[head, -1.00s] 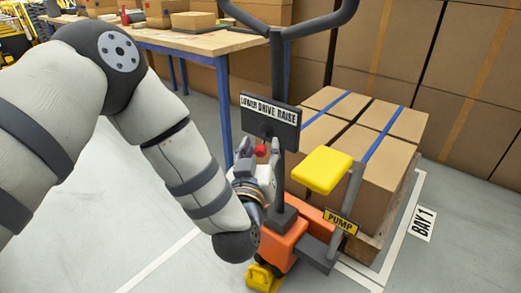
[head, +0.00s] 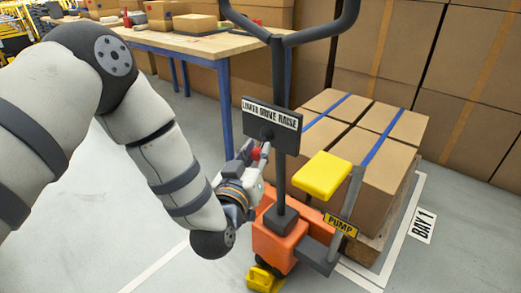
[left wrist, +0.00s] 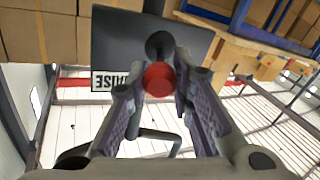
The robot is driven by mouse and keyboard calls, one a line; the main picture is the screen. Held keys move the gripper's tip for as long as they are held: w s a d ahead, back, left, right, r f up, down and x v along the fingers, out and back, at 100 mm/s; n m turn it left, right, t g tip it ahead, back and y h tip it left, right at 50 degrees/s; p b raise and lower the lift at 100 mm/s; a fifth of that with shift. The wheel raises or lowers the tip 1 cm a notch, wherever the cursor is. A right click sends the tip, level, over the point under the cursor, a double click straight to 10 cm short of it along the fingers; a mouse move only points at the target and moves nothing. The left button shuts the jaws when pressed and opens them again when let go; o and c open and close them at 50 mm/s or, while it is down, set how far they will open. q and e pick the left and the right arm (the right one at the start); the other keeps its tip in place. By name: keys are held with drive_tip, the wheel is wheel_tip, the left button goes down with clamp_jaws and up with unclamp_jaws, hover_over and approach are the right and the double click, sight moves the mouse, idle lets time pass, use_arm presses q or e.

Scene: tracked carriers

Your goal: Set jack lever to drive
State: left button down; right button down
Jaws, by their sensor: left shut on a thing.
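The jack lever's red knob (head: 256,154) shows just below the dark panel (head: 285,137) lettered LOWER DRIVE RAISE, on the jack's upright column. My left gripper (head: 251,152) reaches it from the left and is shut on the knob. In the left wrist view the red knob (left wrist: 159,79) sits between the two finger tips (left wrist: 157,88), with its dark stem behind it against the panel (left wrist: 112,45). Only the end of the lettering is readable there. The orange jack body (head: 283,236) is below. My right gripper is not in view.
A yellow pedal (head: 322,173) and a PUMP sign (head: 340,223) stand right of the column. Strapped cartons (head: 372,177) sit on a pallet behind them, by a BAY 1 floor label (head: 422,224). A workbench (head: 205,44) stands behind. Floor at lower left is clear.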

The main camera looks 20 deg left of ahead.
use_arm(q)
drive_tip(key=shift+w+a+m+h+p, duration=0.15)
drive_tip(key=shift+a+m+h+p, duration=0.15)
drive_tip(key=shift+a+h+p, duration=0.45)
drive_tip(key=shift+w+a+m+h+p, duration=0.15)
drive_tip(key=shift+a+m+h+p, duration=0.2)
drive_tip(key=shift+a, duration=0.8)
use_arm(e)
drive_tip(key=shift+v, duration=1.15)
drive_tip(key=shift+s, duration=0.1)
use_arm(q)
drive_tip(key=c, duration=1.4)
unclamp_jaws()
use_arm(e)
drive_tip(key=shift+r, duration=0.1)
use_arm(q)
drive_tip(key=shift+s+d, duration=0.1)
drive_tip(key=s+a, duration=0.1)
drive_tip(key=s, duration=1)
drive_tip(key=shift+s, duration=0.4)
